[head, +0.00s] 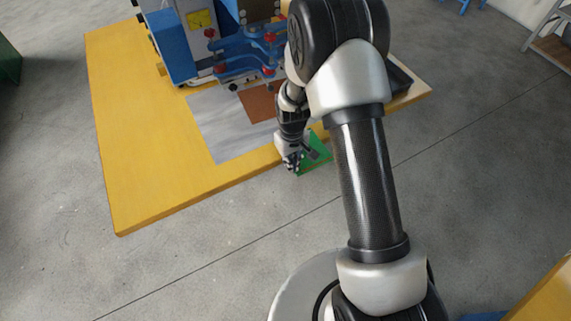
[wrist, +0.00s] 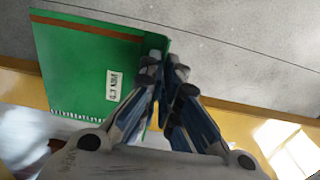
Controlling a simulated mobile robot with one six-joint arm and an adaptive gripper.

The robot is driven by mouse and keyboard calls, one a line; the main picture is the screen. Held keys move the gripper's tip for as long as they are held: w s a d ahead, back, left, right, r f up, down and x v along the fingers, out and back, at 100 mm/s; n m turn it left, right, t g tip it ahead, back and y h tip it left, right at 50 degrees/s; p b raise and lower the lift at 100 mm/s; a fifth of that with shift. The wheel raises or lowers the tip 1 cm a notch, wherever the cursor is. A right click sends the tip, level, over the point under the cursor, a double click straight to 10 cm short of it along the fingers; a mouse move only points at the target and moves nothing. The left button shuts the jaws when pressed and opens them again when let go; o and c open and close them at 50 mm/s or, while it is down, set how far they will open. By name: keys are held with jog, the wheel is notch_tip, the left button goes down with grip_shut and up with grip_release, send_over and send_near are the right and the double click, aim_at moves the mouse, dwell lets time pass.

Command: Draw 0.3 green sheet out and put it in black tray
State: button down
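The green sheet (head: 322,165) juts past the table's front edge, over the floor. In the wrist view the green sheet (wrist: 85,75) shows a small white label that seems to read 0.3, a brown strip and a row of white ticks. My gripper (wrist: 166,72) has its fingertips close together on the sheet's right edge and looks shut on it. In the head view my gripper (head: 292,162) is at the sheet's left corner. A dark tray-like thing (head: 400,80), perhaps the black tray, is partly hidden behind my arm at the table's right end.
A blue machine (head: 172,45) with blue arms and red knobs (head: 250,55) stands at the back of the yellow table (head: 140,160). A grey plate (head: 222,125) and a brown sheet (head: 260,103) lie before it. The table's left part is clear.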

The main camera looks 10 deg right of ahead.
jog(key=shift+s, duration=0.15)
jog(key=shift+s+d, duration=0.1)
jog(key=shift+s, duration=0.15)
jog(key=s+d, duration=0.3)
jog(key=s, duration=0.8)
jog(key=shift+s+d+p, duration=0.3)
jog(key=shift+d, duration=0.05)
